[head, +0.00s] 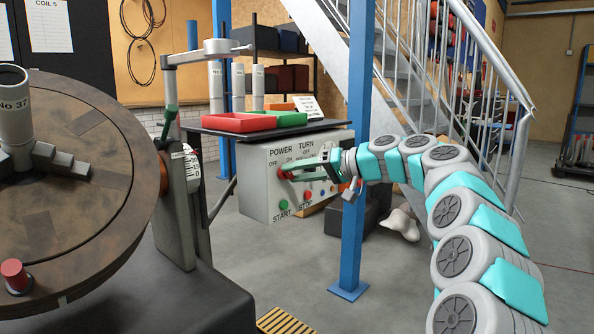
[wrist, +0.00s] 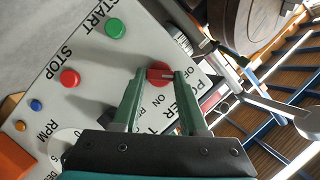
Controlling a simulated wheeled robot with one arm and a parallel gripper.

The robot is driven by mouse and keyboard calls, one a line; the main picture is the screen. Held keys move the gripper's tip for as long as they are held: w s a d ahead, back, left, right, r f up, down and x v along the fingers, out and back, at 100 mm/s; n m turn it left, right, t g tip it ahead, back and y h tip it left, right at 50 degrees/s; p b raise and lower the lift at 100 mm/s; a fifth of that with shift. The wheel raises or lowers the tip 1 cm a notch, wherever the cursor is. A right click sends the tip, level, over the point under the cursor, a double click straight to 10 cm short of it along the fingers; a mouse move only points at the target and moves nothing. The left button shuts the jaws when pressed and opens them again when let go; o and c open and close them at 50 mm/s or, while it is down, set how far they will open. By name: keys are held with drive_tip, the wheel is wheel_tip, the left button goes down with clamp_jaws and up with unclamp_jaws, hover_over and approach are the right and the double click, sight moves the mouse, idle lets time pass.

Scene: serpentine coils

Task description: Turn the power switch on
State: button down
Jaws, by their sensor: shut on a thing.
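The control box (head: 256,199) is a grey panel in the middle of the head view. Its red power switch (wrist: 158,75) is a round knob with OFF and ON marks, seen in the wrist view. My gripper (head: 290,173) reaches the panel from the right. In the wrist view the green fingers (wrist: 160,80) stand on either side of the power switch and are shut on it.
A green START button (head: 284,205) and a red STOP button (head: 307,195) sit just below. Red and green trays (head: 240,122) rest above the box. A blue post (head: 356,230) stands close to my arm. A large round turntable (head: 100,150) fills the left.

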drive_tip(key=m+y+p, duration=0.1)
drive_tip(key=m+p, duration=0.2)
drive_tip(key=m, duration=0.1)
drive_tip(key=m+y+p, duration=0.2)
drive_tip(key=m+p, duration=0.1)
drive_tip(key=m+y+p, duration=0.2)
drive_tip(key=m+p, duration=0.2)
drive_tip(key=shift+f+m, duration=0.3)
drive_tip(key=shift+f, duration=0.1)
drive_tip(key=shift+f+m+t+y+p, duration=0.15)
drive_tip(key=shift+m+t+p, duration=0.15)
drive_tip(key=shift+m+t, duration=0.65)
drive_tip(key=shift+f+m+t+y+p, duration=0.15)
drive_tip(key=shift+m+t+p, duration=0.2)
drive_tip(key=shift+m, duration=1.1)
drive_tip(key=shift+c, duration=2.2)
unclamp_jaws()
drive_tip(key=b+v, duration=0.1)
drive_tip(key=v, duration=0.7)
